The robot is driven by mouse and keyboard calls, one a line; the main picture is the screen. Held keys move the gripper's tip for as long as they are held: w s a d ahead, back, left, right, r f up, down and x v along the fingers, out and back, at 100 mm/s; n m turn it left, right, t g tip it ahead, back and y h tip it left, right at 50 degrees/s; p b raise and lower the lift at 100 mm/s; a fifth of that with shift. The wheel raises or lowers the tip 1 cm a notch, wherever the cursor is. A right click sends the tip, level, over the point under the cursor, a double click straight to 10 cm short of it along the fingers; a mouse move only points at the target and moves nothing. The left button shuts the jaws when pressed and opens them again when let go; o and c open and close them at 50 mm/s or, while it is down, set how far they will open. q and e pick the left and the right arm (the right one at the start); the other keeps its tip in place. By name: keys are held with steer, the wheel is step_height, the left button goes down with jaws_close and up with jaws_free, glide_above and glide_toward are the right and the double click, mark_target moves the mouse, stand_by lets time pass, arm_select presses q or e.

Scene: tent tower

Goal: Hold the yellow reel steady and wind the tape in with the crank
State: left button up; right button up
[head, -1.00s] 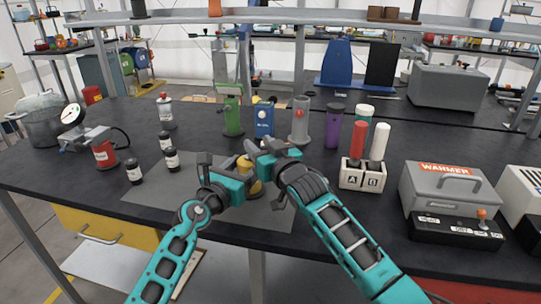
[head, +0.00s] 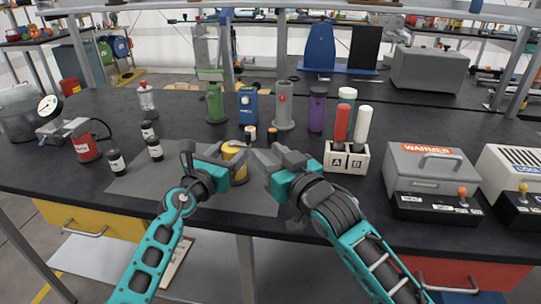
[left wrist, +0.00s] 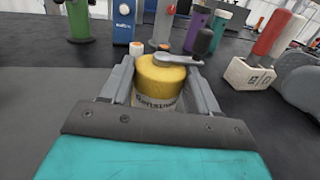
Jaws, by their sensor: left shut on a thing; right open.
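The yellow reel (head: 235,165) stands upright on the grey mat, partly hidden by my grippers in the head view. In the left wrist view the reel (left wrist: 160,78) has a yellow top, a pale lettered label below and a grey crank (left wrist: 176,59) on top, pointing right and ending in a dark knob. My left gripper (head: 222,163) is shut on the reel, one finger on each side. My right gripper (head: 262,160) is open and empty, just right of the reel and apart from it. The tape cannot be made out.
Black bottles (head: 116,162) and a red canister (head: 82,140) stand to the left. Behind are a green device (head: 215,103), a blue device (head: 248,105) and a grey cylinder (head: 284,107). The A/B block (head: 346,159) with red and white tubes and the warmer (head: 428,167) stand right.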

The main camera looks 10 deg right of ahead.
arm_select(q)
steer(key=shift+f, duration=0.1)
steer(key=o, duration=1.5)
